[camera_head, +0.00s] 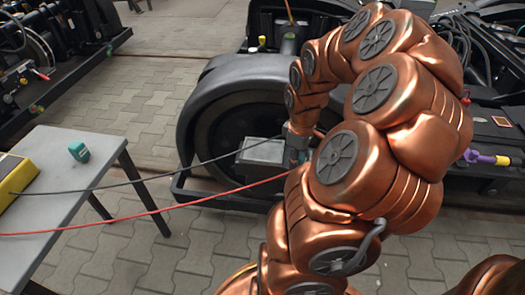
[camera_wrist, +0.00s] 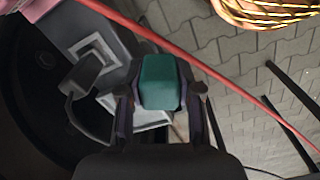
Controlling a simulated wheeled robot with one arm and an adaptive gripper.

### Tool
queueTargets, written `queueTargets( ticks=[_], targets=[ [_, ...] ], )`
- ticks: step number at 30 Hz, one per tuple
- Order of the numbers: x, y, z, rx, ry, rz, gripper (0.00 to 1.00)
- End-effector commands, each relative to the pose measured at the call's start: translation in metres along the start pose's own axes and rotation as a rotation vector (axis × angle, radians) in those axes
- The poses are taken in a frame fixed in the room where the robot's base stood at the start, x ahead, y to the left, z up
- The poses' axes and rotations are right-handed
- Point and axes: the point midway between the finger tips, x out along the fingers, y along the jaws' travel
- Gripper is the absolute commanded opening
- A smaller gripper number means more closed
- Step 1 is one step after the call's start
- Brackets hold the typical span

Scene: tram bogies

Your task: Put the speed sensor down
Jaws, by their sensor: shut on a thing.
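In the wrist view a teal block-shaped part, which I take to be the speed sensor (camera_wrist: 160,80), sits between the two fingers of my gripper (camera_wrist: 161,92). My gripper is shut on it. Below it in that view is a pale grey surface on dark machinery; I cannot tell whether the part touches it. In the head view my gripper (camera_head: 299,150) is beside the bogie wheel (camera_head: 205,125), near a light grey plate (camera_head: 262,152). My arm hides most of the gripper and the held part there.
A grey table (camera_head: 75,195) at left bears a small teal object (camera_head: 79,151) and a yellow box (camera_head: 16,176); bare top lies between. A red cable (camera_head: 150,212) and a dark cable (camera_head: 130,182) stretch across toward my gripper. A purple part (camera_head: 484,157) lies right.

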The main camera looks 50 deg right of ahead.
Motion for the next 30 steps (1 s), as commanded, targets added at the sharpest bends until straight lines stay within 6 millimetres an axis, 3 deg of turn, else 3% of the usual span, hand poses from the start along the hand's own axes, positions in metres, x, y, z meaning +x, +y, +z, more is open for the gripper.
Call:
queueTargets(
  ticks=[5, 30],
  targets=[
    [0.003, 0.003, -0.006, -0.005, 0.002, 0.000, 0.00],
    [0.016, 0.048, -0.132, -0.004, 0.001, -0.001, 0.00]
  ],
)
